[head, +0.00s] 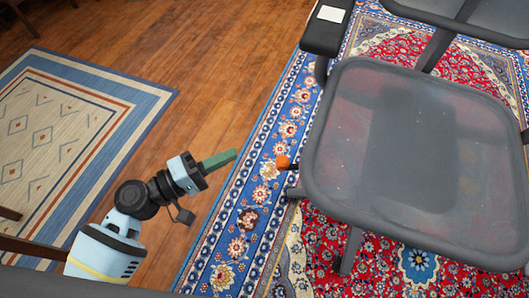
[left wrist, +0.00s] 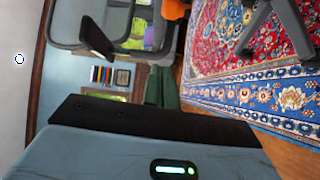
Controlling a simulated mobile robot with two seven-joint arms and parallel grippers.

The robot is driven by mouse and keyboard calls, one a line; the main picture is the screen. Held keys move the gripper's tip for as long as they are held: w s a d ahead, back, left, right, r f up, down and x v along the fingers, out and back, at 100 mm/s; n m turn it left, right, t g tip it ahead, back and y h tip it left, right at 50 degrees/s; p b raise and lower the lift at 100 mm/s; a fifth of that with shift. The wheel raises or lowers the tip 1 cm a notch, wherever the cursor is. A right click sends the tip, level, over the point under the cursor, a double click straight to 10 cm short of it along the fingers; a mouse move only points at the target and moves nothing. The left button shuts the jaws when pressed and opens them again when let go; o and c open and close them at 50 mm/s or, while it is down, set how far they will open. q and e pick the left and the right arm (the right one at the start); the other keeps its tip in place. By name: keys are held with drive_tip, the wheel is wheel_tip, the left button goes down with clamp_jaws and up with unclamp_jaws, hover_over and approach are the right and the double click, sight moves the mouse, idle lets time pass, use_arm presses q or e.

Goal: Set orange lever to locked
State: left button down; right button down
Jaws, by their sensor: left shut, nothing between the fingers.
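The orange lever (head: 283,162) is a small knob on a short dark stem at the left side of the grey chair (head: 335,110). Its locked or unlocked setting cannot be told. My left gripper (head: 233,155) has green fingers, shut and empty. It is left of the lever at about the same height in the head view, apart from it by a gap. My right gripper is not in view.
The chair has a black armrest (head: 325,25) at its upper left. It stands on a red and blue patterned rug (head: 240,215). A beige rug with a blue border (head: 45,125) lies left. Bare wood floor (head: 215,65) lies between the rugs.

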use_arm(q)
drive_tip(key=x, duration=1)
drive_tip(key=s+d+n+t+y, duration=0.1)
drive_tip(key=s, duration=0.6)
drive_tip(key=shift+f+n+t, duration=0.25)
drive_tip(key=shift+n+t, duration=0.05)
drive_tip(key=shift+t, duration=0.1)
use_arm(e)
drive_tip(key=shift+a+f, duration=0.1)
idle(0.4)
use_arm(q)
drive_tip(key=shift+d+y, duration=0.1)
drive_tip(key=shift+y, duration=0.2)
